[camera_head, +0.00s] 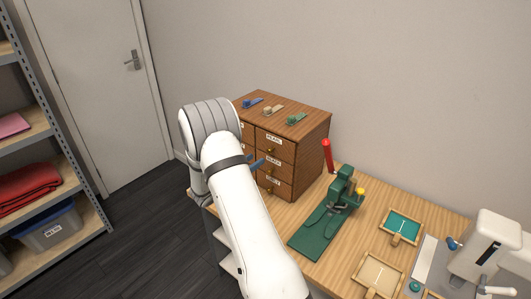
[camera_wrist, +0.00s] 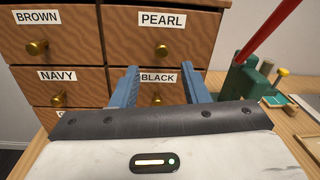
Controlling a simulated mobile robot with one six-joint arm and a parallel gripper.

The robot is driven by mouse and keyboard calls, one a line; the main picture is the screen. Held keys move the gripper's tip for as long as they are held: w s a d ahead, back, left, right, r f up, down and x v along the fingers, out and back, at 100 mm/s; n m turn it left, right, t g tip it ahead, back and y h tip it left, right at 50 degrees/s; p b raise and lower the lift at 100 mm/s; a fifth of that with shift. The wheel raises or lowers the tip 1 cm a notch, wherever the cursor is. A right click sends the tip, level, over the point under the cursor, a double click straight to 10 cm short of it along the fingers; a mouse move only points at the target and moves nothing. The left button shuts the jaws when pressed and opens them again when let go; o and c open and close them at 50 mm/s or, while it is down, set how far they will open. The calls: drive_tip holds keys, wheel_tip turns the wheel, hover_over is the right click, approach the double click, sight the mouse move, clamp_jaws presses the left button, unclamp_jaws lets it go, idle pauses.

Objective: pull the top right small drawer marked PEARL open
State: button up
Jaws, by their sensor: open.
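The small wooden drawer cabinet (camera_head: 313,140) stands on the workbench. Its top right drawer, marked PEARL (camera_wrist: 190,42), is shut, with a round brass knob (camera_wrist: 161,49) below the label. In the head view the PEARL drawer (camera_head: 284,149) is at the upper right of the cabinet front. My gripper (camera_wrist: 160,70) is open and empty. Its two blue fingers point at the cabinet front, around the BLACK label, with the tips just below the PEARL knob. In the head view my arm hides the cabinet's left drawers and most of my gripper.
The BLACK drawer (camera_wrist: 180,90) is directly below, and BROWN (camera_wrist: 70,35) and NAVY (camera_wrist: 85,86) are to the left, all shut. A green press (camera_head: 340,190) with a red handle (camera_head: 327,155) stands right of the cabinet. Small trays (camera_head: 403,224) lie further right.

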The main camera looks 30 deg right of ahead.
sight(268, 151)
drive_tip(key=p+x, duration=0.1)
drive_tip(key=x, duration=0.5)
drive_tip(key=shift+d, duration=0.15)
drive_tip(key=shift+c, duration=0.2)
clamp_jaws()
